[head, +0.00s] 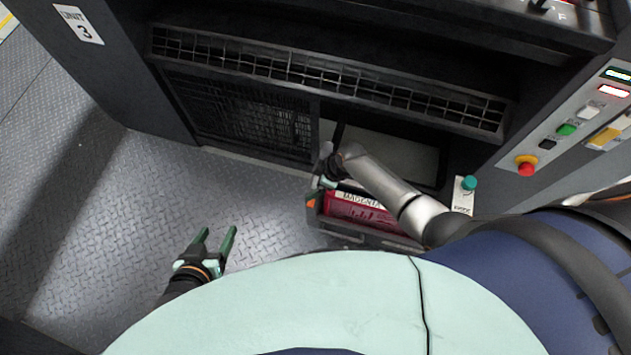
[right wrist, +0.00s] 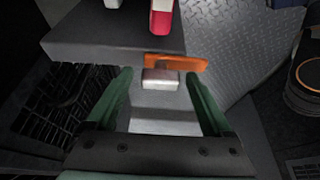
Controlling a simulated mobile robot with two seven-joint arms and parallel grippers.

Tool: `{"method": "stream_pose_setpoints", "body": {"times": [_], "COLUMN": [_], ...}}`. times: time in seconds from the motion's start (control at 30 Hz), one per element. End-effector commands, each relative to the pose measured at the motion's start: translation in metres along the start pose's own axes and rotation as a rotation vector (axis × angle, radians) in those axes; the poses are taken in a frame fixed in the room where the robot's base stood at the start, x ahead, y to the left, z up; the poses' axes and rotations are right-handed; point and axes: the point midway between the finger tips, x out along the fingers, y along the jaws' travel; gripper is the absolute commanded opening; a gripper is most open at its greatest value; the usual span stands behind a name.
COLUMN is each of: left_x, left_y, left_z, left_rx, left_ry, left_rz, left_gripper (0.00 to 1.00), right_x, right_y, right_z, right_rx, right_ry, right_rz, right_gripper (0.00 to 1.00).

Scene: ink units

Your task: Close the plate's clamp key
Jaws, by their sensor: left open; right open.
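An orange piece, which looks like the clamp key (right wrist: 176,63), sits at the edge of a dark grey plate (right wrist: 110,36) in the right wrist view. A pale metal block (right wrist: 160,79) adjoins it. The orange piece also shows in the head view (head: 311,203), by the left end of the magenta tray. My right gripper (right wrist: 158,84) is open, with the metal block between its green fingertips and the orange piece just beyond them. I cannot tell whether they touch. In the head view the arm partly hides this gripper. My left gripper (head: 215,235) is open and empty above the floor.
A red unit labelled MAGENTA (head: 360,211) lies in the tray before the dark cabinet's open bay. A black grille (head: 245,112) is left of the bay. A teal knob (head: 469,183) and a red button (head: 526,168) are at right. The left floor (head: 90,215) is clear.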

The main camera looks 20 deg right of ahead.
Motion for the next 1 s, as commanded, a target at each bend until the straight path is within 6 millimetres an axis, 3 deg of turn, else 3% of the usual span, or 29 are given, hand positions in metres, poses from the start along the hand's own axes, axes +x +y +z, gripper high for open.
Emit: {"method": "stream_pose_setpoints", "body": {"times": [0.13,0.83,1.0], "left_x": [0.0,0.0014,0.0019], "left_y": [-0.0004,-0.0019,-0.0021], "left_z": [-0.0013,0.0035,0.004], "left_rx": [0.001,0.002,0.002], "left_ry": [0.002,-0.007,-0.007], "left_rz": [-0.001,-0.004,-0.004], "left_gripper": [0.65,0.65,0.65], "right_x": [-0.0003,-0.0004,-0.0002], "right_y": [0.0001,0.0002,0.0004], "right_z": [-0.0003,0.0,0.0002], "right_rx": [0.0,0.0,-0.006], "right_ry": [0.0,0.0,0.0], "right_rz": [0.0,0.0,-0.002], "right_gripper": [0.79,0.01,0.0]}}
